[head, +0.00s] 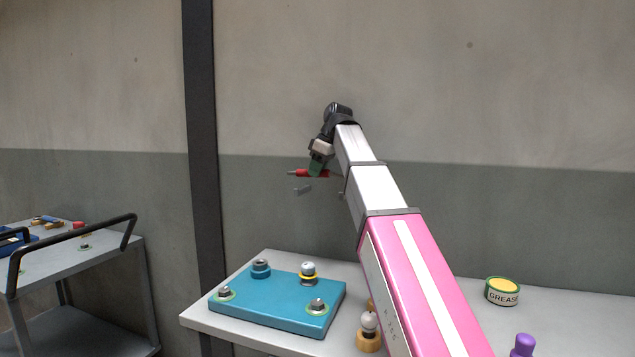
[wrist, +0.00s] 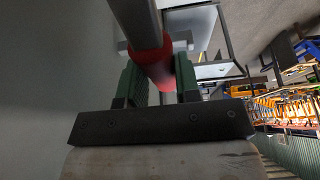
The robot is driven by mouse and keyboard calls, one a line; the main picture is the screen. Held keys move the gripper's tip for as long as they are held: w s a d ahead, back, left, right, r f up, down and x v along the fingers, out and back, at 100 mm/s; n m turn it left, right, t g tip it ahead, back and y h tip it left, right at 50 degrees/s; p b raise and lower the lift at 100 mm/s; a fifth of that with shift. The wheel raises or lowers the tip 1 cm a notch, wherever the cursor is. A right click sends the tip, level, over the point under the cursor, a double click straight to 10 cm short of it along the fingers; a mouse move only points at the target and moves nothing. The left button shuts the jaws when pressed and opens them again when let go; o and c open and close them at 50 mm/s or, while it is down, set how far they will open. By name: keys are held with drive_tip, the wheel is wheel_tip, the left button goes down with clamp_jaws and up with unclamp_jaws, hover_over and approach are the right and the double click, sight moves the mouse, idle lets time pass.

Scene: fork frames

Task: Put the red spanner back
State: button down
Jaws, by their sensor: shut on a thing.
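The red spanner (head: 304,173) is held up in the air above the workbench, in front of the wall. It lies roughly level in the head view, with a short grey end pointing left. My gripper (head: 316,170) is shut on its red part. In the wrist view the red handle (wrist: 154,68) sits between the green fingers of my gripper (wrist: 158,82), and a grey shaft runs up from it to the top edge. The far end of the spanner is cut off there. I cannot make out the spanner's resting place.
A workbench (head: 240,327) holds a teal block (head: 265,303) with several bolts, a grease tin (head: 503,292), a wooden peg-like piece (head: 368,340) and a purple-topped item (head: 523,344). A grey trolley (head: 110,262) with a black handle and small tools stands left, beyond a dark post (head: 200,130).

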drive_tip(key=shift+f, duration=1.85)
drive_tip(key=c, duration=0.8)
unclamp_jaws()
drive_tip(key=shift+f, duration=0.15)
drive_tip(key=shift+d, duration=0.1)
